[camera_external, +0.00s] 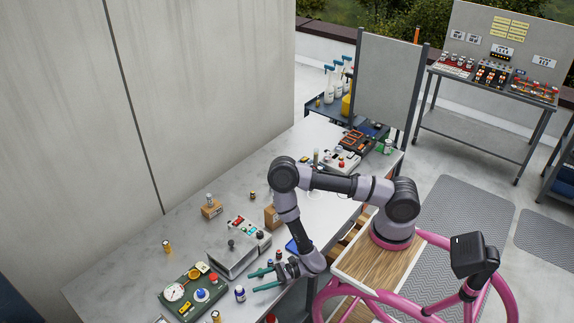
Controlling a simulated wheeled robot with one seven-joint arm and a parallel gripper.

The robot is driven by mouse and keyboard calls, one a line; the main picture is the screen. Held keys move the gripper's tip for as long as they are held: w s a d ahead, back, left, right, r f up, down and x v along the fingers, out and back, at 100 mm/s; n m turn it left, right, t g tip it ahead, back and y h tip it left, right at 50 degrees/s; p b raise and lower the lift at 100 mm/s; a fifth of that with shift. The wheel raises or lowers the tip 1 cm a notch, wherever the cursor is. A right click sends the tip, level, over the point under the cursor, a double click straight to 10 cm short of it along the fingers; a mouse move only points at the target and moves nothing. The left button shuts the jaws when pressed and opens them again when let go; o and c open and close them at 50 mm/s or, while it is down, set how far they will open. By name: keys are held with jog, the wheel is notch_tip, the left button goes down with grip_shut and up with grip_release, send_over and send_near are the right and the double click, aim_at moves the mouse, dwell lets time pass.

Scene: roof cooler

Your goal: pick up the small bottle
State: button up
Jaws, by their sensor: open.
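A small dark blue bottle (240,294) with a pale top stands upright on the table at the lower left. My gripper (254,281) has two teal fingers, spread apart and pointing left. The fingertips are just right of the bottle, which appears outside them. Two small dark items (271,262) with coloured tops show by the upper finger; I cannot tell whether they are bottles. Small amber containers (167,246) also stand on the table, so which one is the task's bottle is not certain.
A dark gauge panel (172,309) lies left of the blue bottle. A grey control box (230,258) stands behind it. A brown block (272,217) and a small carton (211,209) are farther back. The left part of the table (125,275) is mostly clear.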

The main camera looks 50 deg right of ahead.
aim_at(237, 289)
jog(key=shift+w+a+f, duration=0.15)
jog(key=shift+a+f, duration=0.05)
jog(key=shift+a, duration=0.1)
jog(key=x, duration=0.4)
jog(key=shift+w+a, duration=0.1)
jog(key=shift+a, duration=0.1)
jog(key=x, duration=0.5)
jog(key=shift+a+r, duration=0.35)
jog(key=shift+a, duration=0.05)
grip_shut()
